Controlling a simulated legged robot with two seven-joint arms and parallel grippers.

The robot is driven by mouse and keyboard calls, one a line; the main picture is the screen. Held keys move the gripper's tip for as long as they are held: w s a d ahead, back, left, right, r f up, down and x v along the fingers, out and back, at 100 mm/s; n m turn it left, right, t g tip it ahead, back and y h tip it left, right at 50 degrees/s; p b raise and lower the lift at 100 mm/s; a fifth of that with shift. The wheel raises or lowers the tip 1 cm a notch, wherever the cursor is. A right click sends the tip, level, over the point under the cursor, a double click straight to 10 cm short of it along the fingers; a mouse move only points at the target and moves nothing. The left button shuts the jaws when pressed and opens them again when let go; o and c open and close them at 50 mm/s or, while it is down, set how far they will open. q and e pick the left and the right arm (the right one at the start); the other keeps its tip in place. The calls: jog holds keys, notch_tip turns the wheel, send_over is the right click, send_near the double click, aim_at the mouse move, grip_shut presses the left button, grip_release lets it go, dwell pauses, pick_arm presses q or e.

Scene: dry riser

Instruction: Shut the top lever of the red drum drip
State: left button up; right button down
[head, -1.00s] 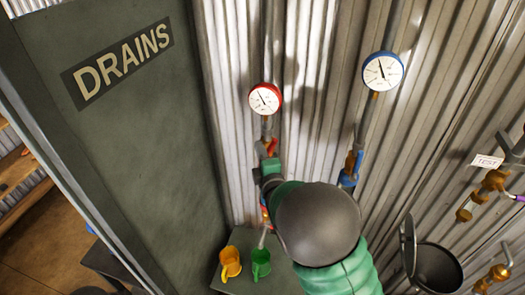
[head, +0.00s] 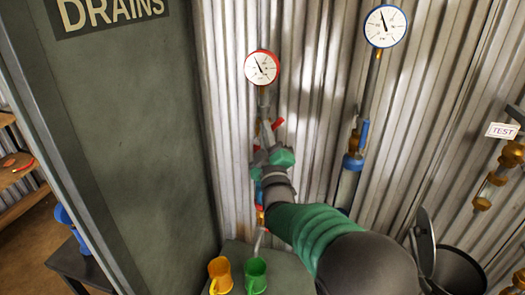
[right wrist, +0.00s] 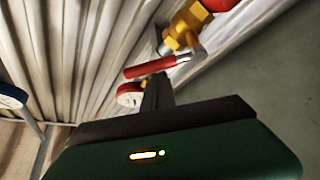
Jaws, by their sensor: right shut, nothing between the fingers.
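The red drum drip stands on the pipe under the red-rimmed gauge (head: 262,67), left of centre in the head view. Its top lever (head: 278,124) has a red handle and sticks out at an angle from the pipe. In the right wrist view the red lever (right wrist: 150,67) runs to a brass valve (right wrist: 182,32), with part of a red body (right wrist: 222,4) beyond. My right gripper (head: 272,153) is shut and empty, just below the top lever in the head view; I cannot tell whether it touches. It hides much of the drip. My left gripper is out of view.
A blue drip pipe with a blue-rimmed gauge (head: 386,26) stands to the right. Yellow (head: 220,274) and green (head: 256,275) mugs stand below. A dark green DRAINS panel (head: 120,150) closes off the left. An open black bin (head: 458,272) is at lower right.

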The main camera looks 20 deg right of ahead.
jog(key=shift+s+d+f+m+g+h+b, duration=0.2)
jog(key=shift+s+d+f+m+h+b, duration=0.4)
jog(key=shift+m+h+b, duration=1.15)
jog(key=shift+s+d+f+m+g+h+b, duration=0.15)
jog(key=shift+d+f+m+h+b, duration=0.6)
jog(key=shift+m+b, duration=1.8)
jog(key=shift+s+d+f+m+g+h+b, duration=0.25)
jog(key=shift+f+m+h+b, duration=0.7)
jog(key=shift+m+h+b, duration=0.95)
jog(key=shift+y+b, duration=0.3)
jog(key=shift+b, duration=0.15)
